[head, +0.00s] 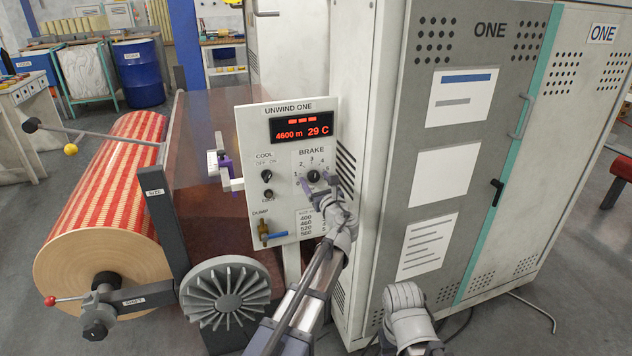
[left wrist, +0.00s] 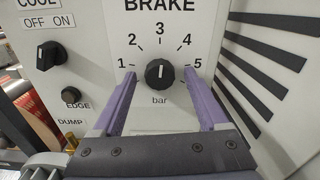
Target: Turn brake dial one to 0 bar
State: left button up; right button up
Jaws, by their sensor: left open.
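The brake dial (head: 313,176) is a round black knob on the white UNWIND ONE panel (head: 318,113), under the word BRAKE. In the left wrist view the dial (left wrist: 159,73) sits inside an arc of numbers, with 1 to 5 readable and "bar" below it. Its white mark appears to point up, near 3. My left gripper (head: 316,187) is open in front of the dial. In the left wrist view its two purple fingers (left wrist: 160,82) stand on either side of the knob, with a gap on both sides. The 0 mark is hard to make out there. My right gripper is out of view.
A cool switch (head: 267,176), a small black button and a brass valve with a blue handle (head: 272,235) are left of the dial. The grey cabinet (head: 455,150) stands close on the right. A red-striped roll (head: 105,185) lies at the left.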

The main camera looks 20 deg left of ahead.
pick_arm(q)
grip_shut()
dwell(0.5)
jog(key=shift+n, duration=0.3)
jog(key=n, duration=0.5)
jog(key=shift+d+n, duration=0.1)
jog(key=shift+n, duration=0.3)
jog(key=n, duration=0.6)
jog(key=shift+r, duration=0.1)
jog(key=n, duration=0.6)
jog(key=shift+n, duration=0.3)
jog(key=n, duration=0.5)
jog(key=shift+r+n, duration=0.1)
jog(key=shift+n, duration=0.3)
